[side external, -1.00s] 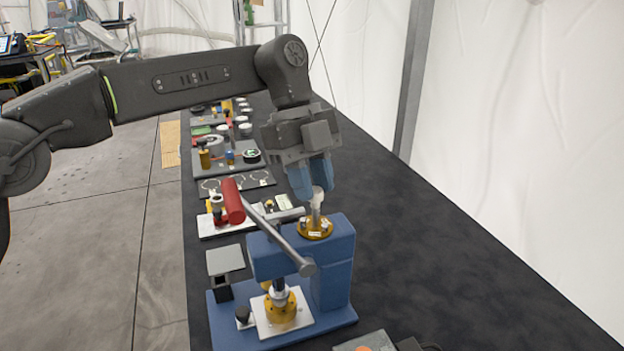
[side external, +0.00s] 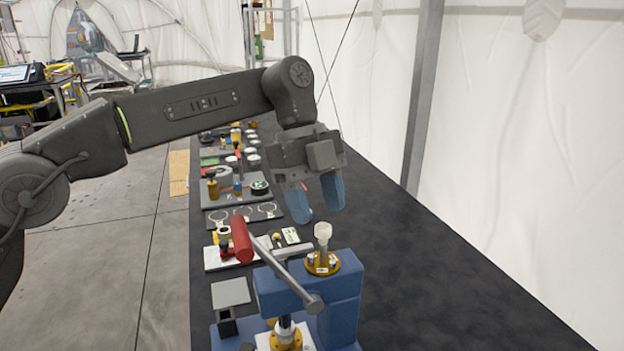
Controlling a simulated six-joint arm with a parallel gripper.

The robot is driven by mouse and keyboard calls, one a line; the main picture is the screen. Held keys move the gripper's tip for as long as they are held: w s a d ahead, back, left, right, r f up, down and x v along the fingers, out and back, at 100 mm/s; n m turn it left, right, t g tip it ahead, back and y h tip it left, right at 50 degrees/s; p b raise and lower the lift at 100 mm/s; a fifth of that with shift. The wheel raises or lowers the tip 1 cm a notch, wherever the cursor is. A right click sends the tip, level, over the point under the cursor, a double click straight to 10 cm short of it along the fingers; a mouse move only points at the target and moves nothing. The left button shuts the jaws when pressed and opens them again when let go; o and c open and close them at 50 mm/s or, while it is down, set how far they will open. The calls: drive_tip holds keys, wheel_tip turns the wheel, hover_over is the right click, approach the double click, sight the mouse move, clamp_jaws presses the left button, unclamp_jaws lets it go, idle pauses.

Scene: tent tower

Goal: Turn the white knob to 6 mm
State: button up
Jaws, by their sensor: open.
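The white knob (side external: 323,231) stands upright on a short stem above a brass dial plate (side external: 322,263). The plate sits on top of the blue press (side external: 341,291). My gripper (side external: 316,213) has two blue fingers, spread open and empty. In this view its fingertips are just above and behind the knob, apart from it. The marks on the dial are too small to read.
Several boards with small parts line the dark table (side external: 420,270) behind. The table to the right is clear.

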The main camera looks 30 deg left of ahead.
drive_tip(key=v, duration=0.5)
drive_tip(key=shift+r, duration=0.1)
idle(0.5)
